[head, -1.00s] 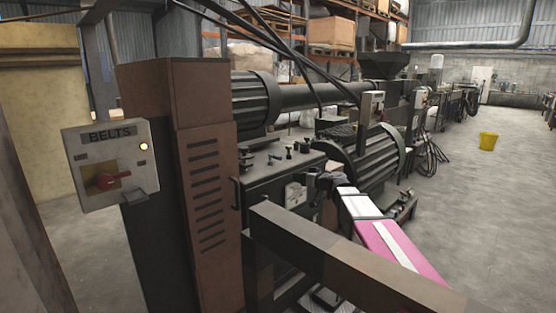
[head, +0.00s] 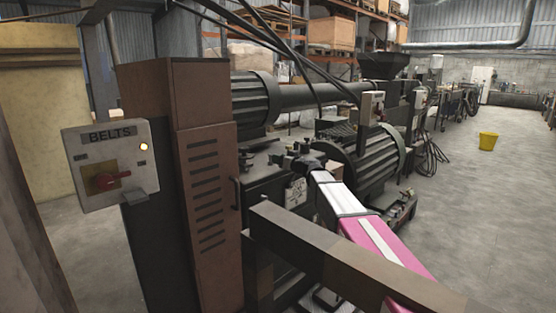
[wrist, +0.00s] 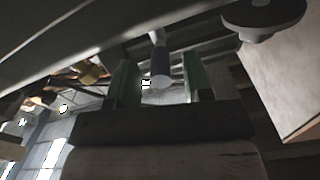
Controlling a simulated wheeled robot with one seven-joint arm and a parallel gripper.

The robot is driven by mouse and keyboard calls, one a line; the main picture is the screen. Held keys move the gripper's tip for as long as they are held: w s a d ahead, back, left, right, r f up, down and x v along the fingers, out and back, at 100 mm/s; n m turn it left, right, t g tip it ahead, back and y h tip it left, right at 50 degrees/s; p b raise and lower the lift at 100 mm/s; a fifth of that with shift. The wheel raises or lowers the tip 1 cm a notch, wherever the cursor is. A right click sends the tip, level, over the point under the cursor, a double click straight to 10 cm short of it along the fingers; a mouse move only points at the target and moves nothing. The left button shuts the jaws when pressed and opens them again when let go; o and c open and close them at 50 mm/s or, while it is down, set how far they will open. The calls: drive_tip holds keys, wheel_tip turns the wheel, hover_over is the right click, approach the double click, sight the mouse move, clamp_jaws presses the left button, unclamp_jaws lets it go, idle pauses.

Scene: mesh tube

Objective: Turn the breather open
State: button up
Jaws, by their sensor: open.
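My gripper (wrist: 158,63) is open in the wrist view, with one green-lined finger on each side of a small stem with a pale rounded end (wrist: 161,66). The stem lies between the fingers, with a gap visible on each side. It may be the breather, but I cannot tell for sure. In the head view my gripper (head: 284,161) is small and dark, over the top of the dark gearbox (head: 262,192) among its small fittings. Which fitting it is at is hidden there by the gripper and wrist.
A dark round disc-shaped fitting (wrist: 264,14) is close by at the upper right of the wrist view. A brown cabinet (head: 206,180) and a BELTS switch box (head: 110,160) stand to the left. A thick beam (head: 330,255) crosses in front. Open floor lies right.

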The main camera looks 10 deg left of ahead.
drive_tip(key=shift+w+a, duration=0.4)
drive_tip(key=shift+a, duration=0.2)
drive_tip(key=shift+c, duration=0.3)
clamp_jaws()
